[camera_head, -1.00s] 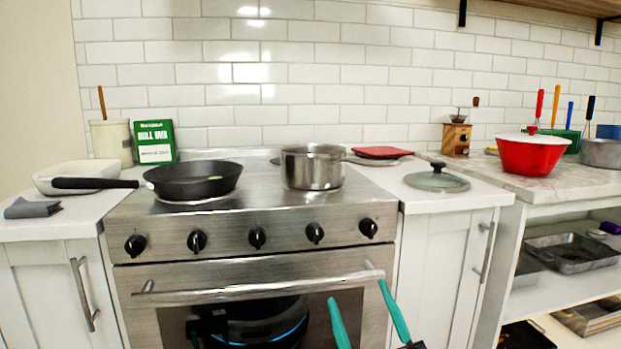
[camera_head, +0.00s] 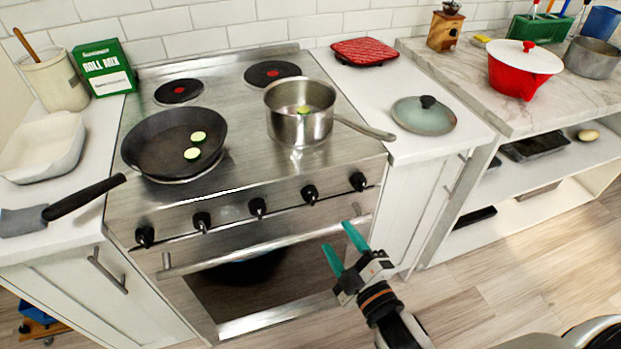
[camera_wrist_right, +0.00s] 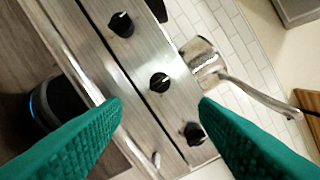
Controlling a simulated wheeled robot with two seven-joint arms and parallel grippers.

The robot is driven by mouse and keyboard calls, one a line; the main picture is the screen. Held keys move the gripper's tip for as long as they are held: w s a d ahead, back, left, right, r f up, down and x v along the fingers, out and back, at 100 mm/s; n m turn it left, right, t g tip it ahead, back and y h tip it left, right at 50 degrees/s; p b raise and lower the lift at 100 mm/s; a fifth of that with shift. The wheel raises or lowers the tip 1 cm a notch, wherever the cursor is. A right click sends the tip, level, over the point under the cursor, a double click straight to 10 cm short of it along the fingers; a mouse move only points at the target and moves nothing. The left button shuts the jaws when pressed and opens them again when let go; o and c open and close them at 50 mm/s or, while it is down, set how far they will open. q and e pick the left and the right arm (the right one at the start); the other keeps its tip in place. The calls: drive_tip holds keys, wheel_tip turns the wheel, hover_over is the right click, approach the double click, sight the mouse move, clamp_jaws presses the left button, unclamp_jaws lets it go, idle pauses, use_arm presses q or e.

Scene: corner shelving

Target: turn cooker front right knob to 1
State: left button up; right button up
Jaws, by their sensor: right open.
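The cooker (camera_head: 225,110) has a row of several black knobs along its steel front. The front right knob (camera_head: 358,181) is the last at the right end of the row. My right gripper (camera_head: 343,243) has two teal fingers spread apart with nothing between them. It is in front of the oven door, lower than that knob and slightly left of it in the head view. In the right wrist view the front right knob (camera_wrist_right: 194,134) lies close to the right finger, with the neighbouring knob (camera_wrist_right: 159,81) above, between the fingers. I cannot see contact. My left gripper is not in view.
The oven door handle (camera_head: 265,246) juts out below the knobs. A black pan (camera_head: 150,140) with green slices and a steel pot (camera_head: 300,128) stand on the hob; the pot's handle (camera_head: 365,130) reaches right. A glass lid (camera_head: 424,118) lies on the counter. Open floor lies right.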

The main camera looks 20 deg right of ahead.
sight(314, 202)
drive_tip(key=w, duration=0.3)
drive_tip(key=w+a, duration=0.1)
drive_tip(key=w, duration=0.3)
drive_tip(key=w+p, duration=0.1)
drive_tip(key=w, duration=0.3)
drive_tip(key=shift+w+a, duration=0.25)
drive_tip(key=shift+a, duration=0.15)
drive_tip(key=c, duration=1)
drive_tip(key=shift+o, duration=0.2)
drive_tip(key=shift+m, duration=0.3)
drive_tip(key=m+p, duration=0.1)
drive_tip(key=m, duration=0.5)
drive_tip(key=shift+t+p, duration=0.3)
drive_tip(key=shift+p, duration=0.1)
drive_tip(key=m, duration=0.2)
drive_tip(key=m+h+p, duration=0.1)
drive_tip(key=m, duration=0.2)
drive_tip(key=shift+f+m+t, duration=0.15)
drive_tip(key=shift+m+t, duration=0.15)
drive_tip(key=shift+m, duration=0.3)
